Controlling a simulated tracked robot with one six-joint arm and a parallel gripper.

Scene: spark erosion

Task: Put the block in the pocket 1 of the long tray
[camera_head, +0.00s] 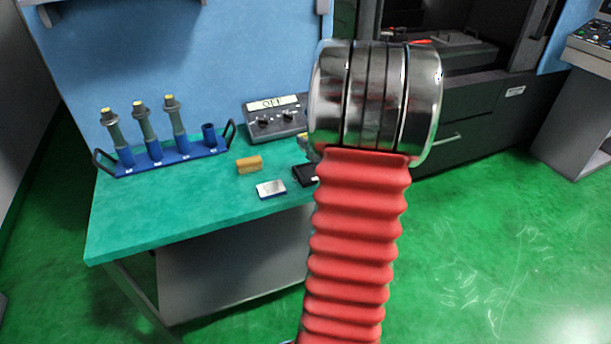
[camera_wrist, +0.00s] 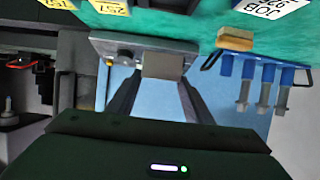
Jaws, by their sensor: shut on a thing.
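My gripper (camera_wrist: 161,78) shows in the wrist view, its two dark fingers closed on a small grey block (camera_wrist: 163,65). The block is held up in front of a grey control box. In the head view my own arm hides the gripper and the block. A long blue tray (camera_head: 188,156) with a handle at each end stands at the back left of the bench. Three of its cups hold upright grey-green holders with yellow tops; the rightmost cup (camera_head: 209,134) looks empty. The tray also shows upside down in the wrist view (camera_wrist: 293,66). Its labels are too small to read.
A tan block (camera_head: 249,164) lies on the green bench (camera_head: 150,215), with a white-topped card (camera_head: 271,188) and a dark object (camera_head: 304,175) nearby. The control box (camera_head: 275,118) stands behind them. A dark machine (camera_head: 470,90) is at the right. The bench's front left is clear.

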